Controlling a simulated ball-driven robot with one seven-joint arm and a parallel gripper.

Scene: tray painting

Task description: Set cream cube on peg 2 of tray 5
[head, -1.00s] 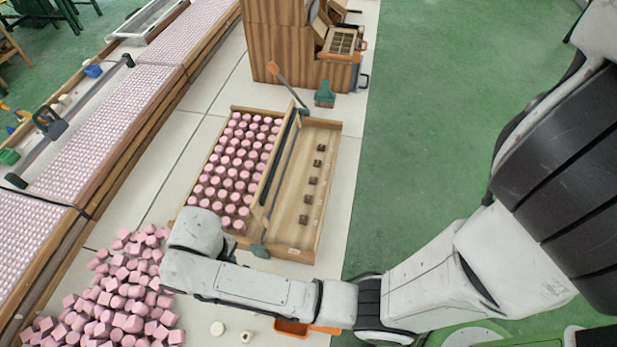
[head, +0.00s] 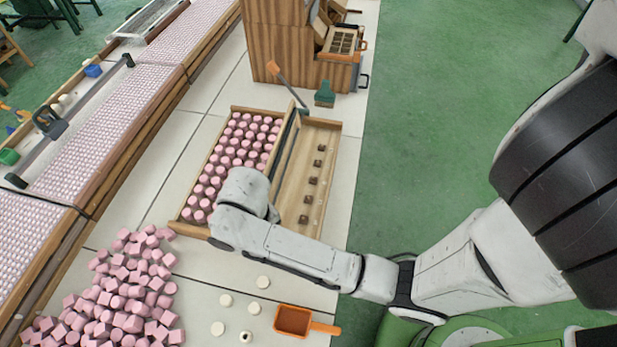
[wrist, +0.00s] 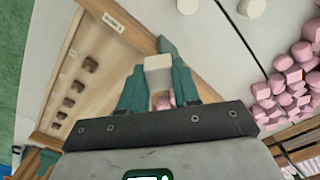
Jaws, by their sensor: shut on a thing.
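My gripper (wrist: 157,88) has teal fingers shut on a cream cube (wrist: 158,64), seen in the wrist view. The cube is held above the near end of a wooden tray (wrist: 144,42). The tray's right compartment (head: 291,205) in the head view has a row of several small brown blocks, such as one (head: 313,181) midway. They also show in the wrist view (wrist: 77,87). Any pegs under them are too small to make out. A small label (wrist: 113,22) on the tray end is not readable. In the head view my wrist hides the gripper and cube.
A pink heap (head: 125,290), several cream pieces (head: 225,300) and an orange scoop (head: 294,321) lie in front. A wooden cabinet (head: 290,50) stands behind.

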